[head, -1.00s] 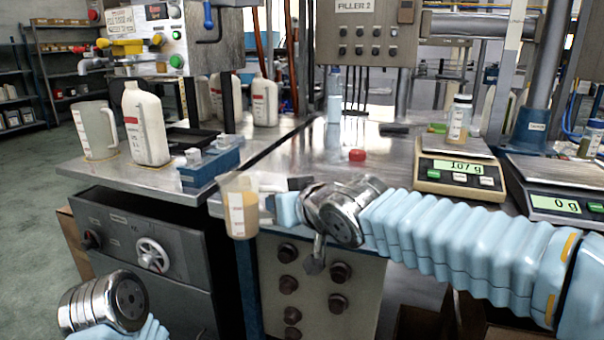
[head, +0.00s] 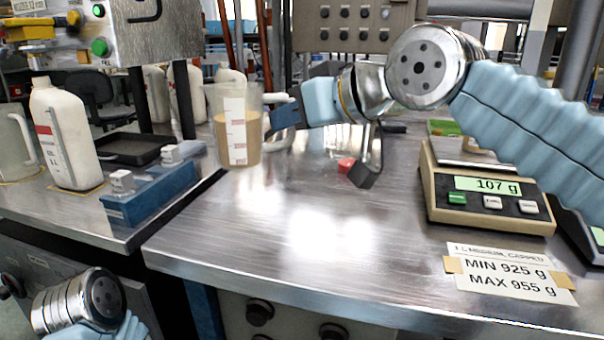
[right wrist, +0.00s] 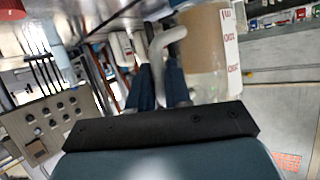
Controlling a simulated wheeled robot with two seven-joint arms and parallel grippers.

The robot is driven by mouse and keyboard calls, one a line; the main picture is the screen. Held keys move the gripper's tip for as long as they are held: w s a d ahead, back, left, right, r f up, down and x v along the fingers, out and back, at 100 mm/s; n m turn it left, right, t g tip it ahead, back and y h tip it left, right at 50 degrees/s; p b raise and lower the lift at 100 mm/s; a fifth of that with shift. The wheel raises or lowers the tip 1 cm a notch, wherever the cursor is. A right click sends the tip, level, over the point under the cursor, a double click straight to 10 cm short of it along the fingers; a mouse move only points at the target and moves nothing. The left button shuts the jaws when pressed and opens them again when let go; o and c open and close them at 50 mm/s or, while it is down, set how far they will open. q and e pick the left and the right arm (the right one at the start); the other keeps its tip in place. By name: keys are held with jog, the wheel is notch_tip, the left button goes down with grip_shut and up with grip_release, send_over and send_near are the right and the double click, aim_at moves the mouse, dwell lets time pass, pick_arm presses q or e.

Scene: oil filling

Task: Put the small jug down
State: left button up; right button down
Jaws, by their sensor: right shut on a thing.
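The small jug (head: 238,140) is clear, with a white marked label and amber liquid inside. It is upright near the left edge of the steel bench (head: 300,240). My right gripper (head: 283,114) is shut on its handle, to the right of the jug. Whether the jug's base touches the bench I cannot tell. In the right wrist view the jug (right wrist: 205,60) and its pale handle show beyond the dark fingers (right wrist: 160,88). Of my left arm only a wrist link shows at the lower left; its gripper is out of view.
A red cap (head: 346,165) lies on the bench. A scale (head: 480,205) reading 107 g stands at right, behind a label card (head: 510,272). At left are a white bottle (head: 65,135), a larger jug (head: 14,150) and a blue block (head: 150,195). The front middle of the bench is clear.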

jog(key=w+d+f+b, duration=0.1)
jog(key=w+f, duration=0.2)
jog(key=w+d+f+b, duration=0.1)
jog(key=w+f, duration=0.3)
jog(key=w+d+f+b, duration=0.1)
jog(key=w+d+f, duration=0.1)
jog(key=w+f, duration=0.1)
jog(key=shift+w+f, duration=0.15)
jog(key=shift+f, duration=0.7)
jog(key=shift+f, duration=0.15)
jog(key=c, duration=1.1)
grip_release()
jog(key=shift+o, duration=0.2)
